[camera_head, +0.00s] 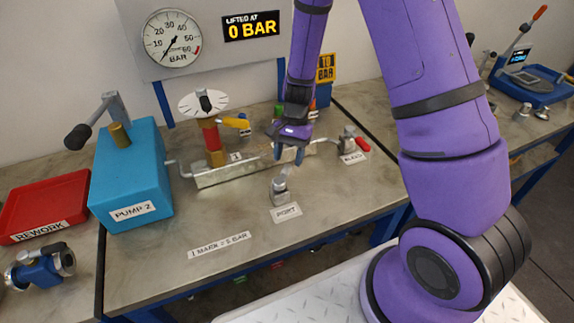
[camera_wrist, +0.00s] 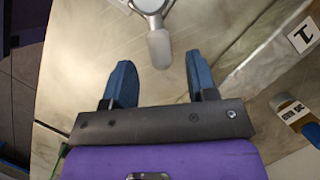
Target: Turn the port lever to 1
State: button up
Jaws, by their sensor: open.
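The port lever (camera_head: 281,184) is a small grey metal handle on a round valve body, standing on the bench behind the PORT label (camera_head: 286,212). My gripper (camera_head: 289,154) is open and empty, with its blue fingers pointing down above and just behind the lever. In the wrist view the lever's rounded handle end (camera_wrist: 159,48) shows between the two blue fingertips (camera_wrist: 162,68), with clear gaps on both sides. I cannot tell the height gap. A white label with a single character (camera_wrist: 303,33), apparently 1, lies at the right in the wrist view.
A metal channel (camera_head: 235,175) with a red and brass valve (camera_head: 212,140) runs behind the lever. Blue PUMP 2 (camera_head: 130,175) is at left. The gauge (camera_head: 171,38) stands above.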

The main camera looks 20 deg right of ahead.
aim_at(286, 166)
jog(key=shift+x, duration=1.5)
grip_shut()
jog(key=shift+a, duration=0.1)
jog(key=n, duration=0.1)
jog(key=a+n+h, duration=0.1)
jog(key=w+n, duration=0.1)
jog(key=n, duration=0.1)
jog(key=shift+w+a+g, duration=0.1)
jog(key=shift+a+g, duration=0.2)
jog(key=shift+g, duration=0.1)
jog(key=shift+w+a+n+h, duration=0.1)
jog(key=shift+a+n+h, duration=0.3)
jog(key=shift+n, duration=0.45)
jog(key=shift+w+a+n+h, duration=0.1)
jog(key=shift+a+n+h, duration=0.3)
jog(key=shift+n, duration=0.45)
